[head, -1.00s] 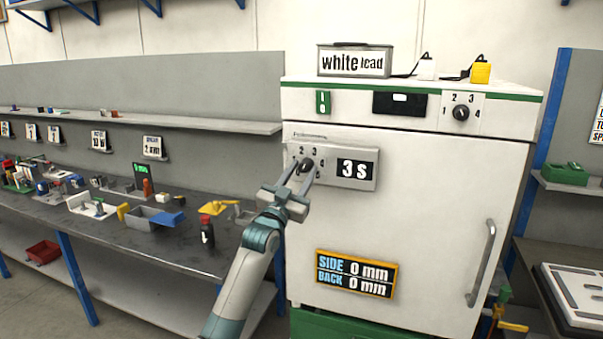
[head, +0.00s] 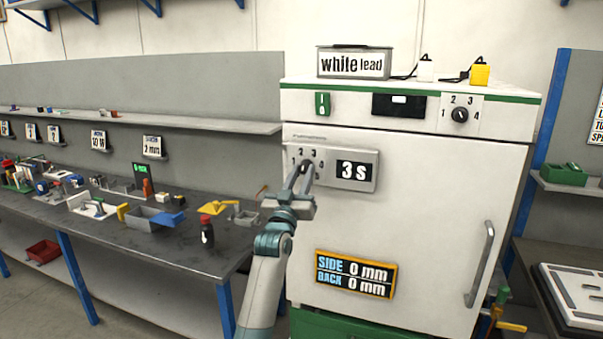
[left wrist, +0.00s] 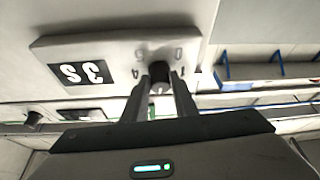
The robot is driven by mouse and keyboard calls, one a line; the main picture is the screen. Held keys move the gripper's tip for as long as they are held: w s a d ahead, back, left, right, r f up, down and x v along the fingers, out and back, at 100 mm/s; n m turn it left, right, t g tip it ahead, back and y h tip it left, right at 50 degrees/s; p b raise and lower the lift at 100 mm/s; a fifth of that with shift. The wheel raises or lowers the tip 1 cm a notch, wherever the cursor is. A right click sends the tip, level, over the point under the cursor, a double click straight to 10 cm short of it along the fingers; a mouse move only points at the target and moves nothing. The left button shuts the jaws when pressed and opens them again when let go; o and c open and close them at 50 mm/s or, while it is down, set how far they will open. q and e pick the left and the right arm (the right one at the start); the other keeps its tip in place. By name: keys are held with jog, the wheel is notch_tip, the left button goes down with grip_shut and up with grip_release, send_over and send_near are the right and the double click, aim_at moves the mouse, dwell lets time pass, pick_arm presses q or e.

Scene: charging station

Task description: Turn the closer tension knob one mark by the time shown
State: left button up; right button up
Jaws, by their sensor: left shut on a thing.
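The closer tension knob is a small dark knob on a light panel (head: 328,178) on the white cabinet door, with numbers around it. The time display (head: 354,171) beside it reads "3 s". My left gripper (head: 302,172) is shut on the knob and hides most of it in the head view. In the left wrist view the dark knob (left wrist: 158,72) sits between the two fingertips of the gripper (left wrist: 160,88). Its pointer cannot be read clearly. My right gripper is not in view.
A second dial (head: 460,115), numbered 1 to 4, sits higher on the white cabinet (head: 440,220). A door handle (head: 481,263) is at its right. A sign (head: 356,273) reads side 0 mm, back 0 mm. A cluttered workbench (head: 150,238) stands at left.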

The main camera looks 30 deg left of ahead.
pick_arm(q)
jog(key=n+y+p, duration=0.1)
jog(key=n, duration=0.1)
jog(key=n+g+y+p, duration=0.1)
jog(key=n, duration=0.2)
jog(key=shift+d+r+n+g+y, duration=0.2)
jog(key=shift+n+g+y, duration=0.1)
jog(key=shift+y, duration=0.1)
jog(key=shift+n+g+y+p, duration=0.65)
jog(key=shift+n+p, duration=0.35)
jog(key=shift+n, duration=1.1)
jog(key=shift+f, duration=0.1)
jog(key=o, duration=1)
jog(key=shift+o, duration=0.2)
jog(key=shift+f, duration=0.1)
